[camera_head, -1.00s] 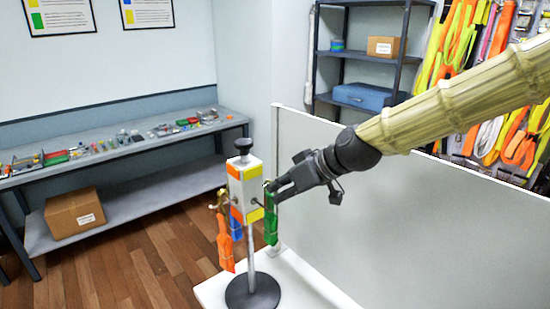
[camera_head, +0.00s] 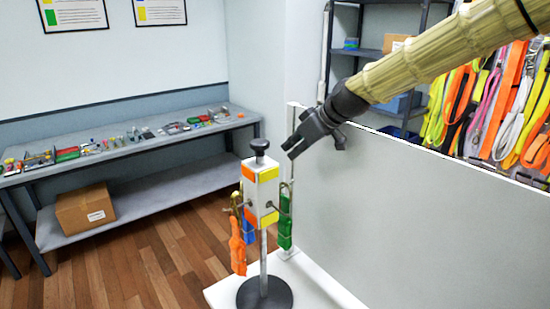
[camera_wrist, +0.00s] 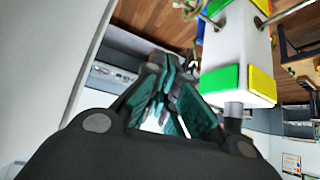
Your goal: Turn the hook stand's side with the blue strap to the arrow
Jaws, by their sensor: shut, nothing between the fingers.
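The hook stand has a white block (camera_head: 261,192) with orange and yellow patches on its two visible faces, a black knob on top and a round black base (camera_head: 265,293). A green strap (camera_head: 286,229) hangs on its right and an orange strap (camera_head: 238,246) on its left. The blue strap (camera_head: 249,230) shows only as a sliver behind the orange one. My gripper (camera_head: 291,152) is shut and empty, above and right of the block, apart from it. In the wrist view the block (camera_wrist: 225,45) appears right of my fingers (camera_wrist: 166,100). I see no arrow.
A pale panel (camera_head: 400,215) stands right of and behind the stand, close to the green strap. The stand is on a white tabletop (camera_head: 315,285). A bench (camera_head: 120,150) with small items is at the back left, with a cardboard box (camera_head: 85,210) on its lower shelf.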

